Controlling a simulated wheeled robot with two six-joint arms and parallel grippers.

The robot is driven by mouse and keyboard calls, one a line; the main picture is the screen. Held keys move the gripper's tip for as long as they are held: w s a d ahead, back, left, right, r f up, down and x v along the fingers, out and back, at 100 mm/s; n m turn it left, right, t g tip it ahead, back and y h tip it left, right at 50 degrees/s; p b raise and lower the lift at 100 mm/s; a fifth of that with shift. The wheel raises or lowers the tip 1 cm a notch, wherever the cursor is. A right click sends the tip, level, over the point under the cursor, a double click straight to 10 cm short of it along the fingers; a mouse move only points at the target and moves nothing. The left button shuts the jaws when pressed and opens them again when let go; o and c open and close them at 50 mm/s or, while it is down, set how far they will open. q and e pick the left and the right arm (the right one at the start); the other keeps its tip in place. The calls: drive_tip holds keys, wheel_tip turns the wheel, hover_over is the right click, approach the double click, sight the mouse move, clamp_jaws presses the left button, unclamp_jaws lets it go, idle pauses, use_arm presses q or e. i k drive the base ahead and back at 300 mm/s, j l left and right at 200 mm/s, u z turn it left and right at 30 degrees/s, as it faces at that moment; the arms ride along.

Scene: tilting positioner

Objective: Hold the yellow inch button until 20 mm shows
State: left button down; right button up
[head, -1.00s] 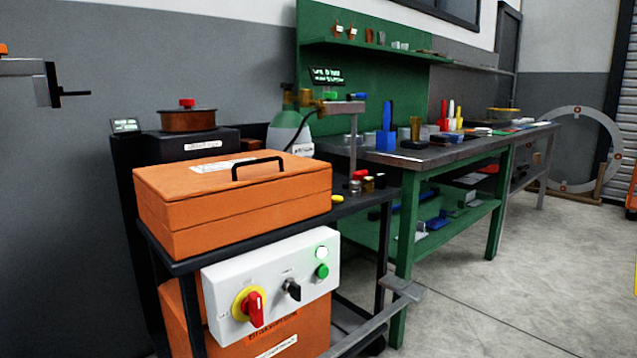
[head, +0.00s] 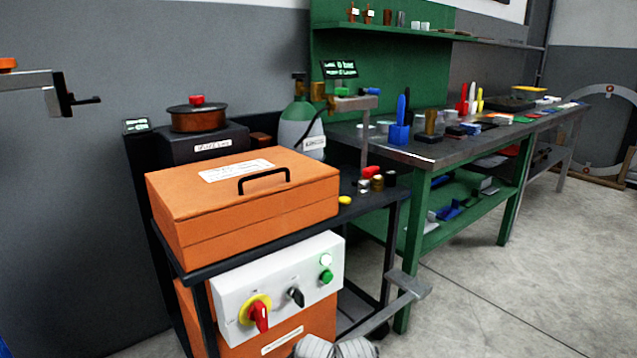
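A small yellow piece (head: 344,200) sits on the black cart top, just right of the orange case; I cannot tell whether it is the inch button. A white control box (head: 230,309) on the cart front carries a red rotary knob (head: 262,317) on a yellow disc, a black selector (head: 296,297), and white and green buttons (head: 327,277). A small dark display (head: 137,125) stands at the left; its figures are too small to read. Pale grey ridged parts, perhaps my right gripper (head: 336,347), show cut off at the bottom edge, apart from the controls. My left gripper is not recognisable in view.
A dark sign with green text (head: 340,68) stands behind, beside a gas cylinder (head: 300,125). A grey bracket (head: 408,284) juts out at the cart's right. The green workbench (head: 418,205) stands beyond. Open floor (head: 520,300) lies at right.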

sight(344, 200)
drive_tip(key=i+l+u, duration=0.2)
drive_tip(key=l, duration=0.15)
drive_tip(key=i+l+u, duration=0.15)
drive_tip(key=l, duration=0.2)
drive_tip(key=i+l+u, duration=0.2)
drive_tip(key=l, duration=0.15)
drive_tip(key=i+l+u, duration=0.15)
drive_tip(key=l, duration=0.25)
drive_tip(key=i+l+u, duration=0.2)
drive_tip(key=l, duration=0.25)
drive_tip(key=k+j, duration=0.05)
drive_tip(key=k, duration=0.05)
